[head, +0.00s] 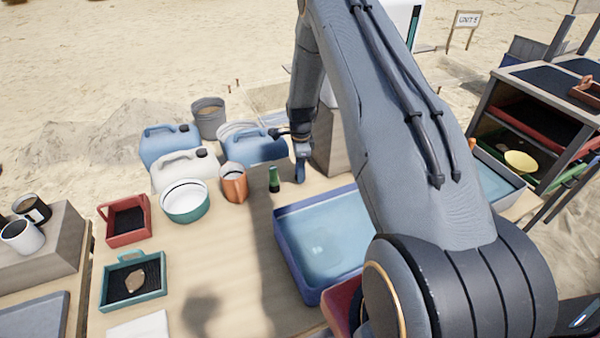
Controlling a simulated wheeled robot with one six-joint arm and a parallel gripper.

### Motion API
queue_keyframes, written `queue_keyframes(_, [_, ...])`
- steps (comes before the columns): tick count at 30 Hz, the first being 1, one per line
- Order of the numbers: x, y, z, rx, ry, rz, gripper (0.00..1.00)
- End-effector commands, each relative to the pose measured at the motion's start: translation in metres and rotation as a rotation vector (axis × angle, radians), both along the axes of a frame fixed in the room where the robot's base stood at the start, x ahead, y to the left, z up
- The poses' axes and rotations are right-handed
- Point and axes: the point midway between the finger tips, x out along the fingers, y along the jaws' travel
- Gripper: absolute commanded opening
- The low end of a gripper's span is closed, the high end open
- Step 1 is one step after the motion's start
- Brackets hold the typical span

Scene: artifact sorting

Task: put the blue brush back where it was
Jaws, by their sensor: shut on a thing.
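My gripper (301,147) points down over the table, behind the blue tray and right of the blue jugs. It is shut on the blue brush (300,171), which hangs upright below it. The jaws hide the brush's upper part. Its lower end is at or just above the tabletop; I cannot tell whether it touches. A small green upright object (274,180), dark at the bottom, stands just left of the brush, apart from it.
The blue tray (285,245) of water lies in front. A block (330,150) stands behind my gripper. The left-centre tabletop (225,260) is clear.

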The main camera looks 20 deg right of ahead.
Motion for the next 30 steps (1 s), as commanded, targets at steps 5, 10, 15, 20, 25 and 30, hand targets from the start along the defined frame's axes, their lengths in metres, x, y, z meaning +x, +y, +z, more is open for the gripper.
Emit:
queue_keyframes(5, [0.000,0.000,-0.012,0.000,-0.001,0.000,0.08])
queue_keyframes(10, [0.000,0.000,-0.013,-0.001,-0.002,0.000,0.08])
queue_keyframes(15, [0.000,0.000,-0.015,0.000,-0.001,0.000,0.08])
queue_keyframes(20, [0.000,0.000,-0.016,0.000,-0.001,0.000,0.48])
queue_keyframes(25, [0.000,0.000,-0.016,0.000,-0.001,0.000,0.48])
queue_keyframes(30, [0.000,0.000,-0.014,0.000,-0.001,0.000,0.48])
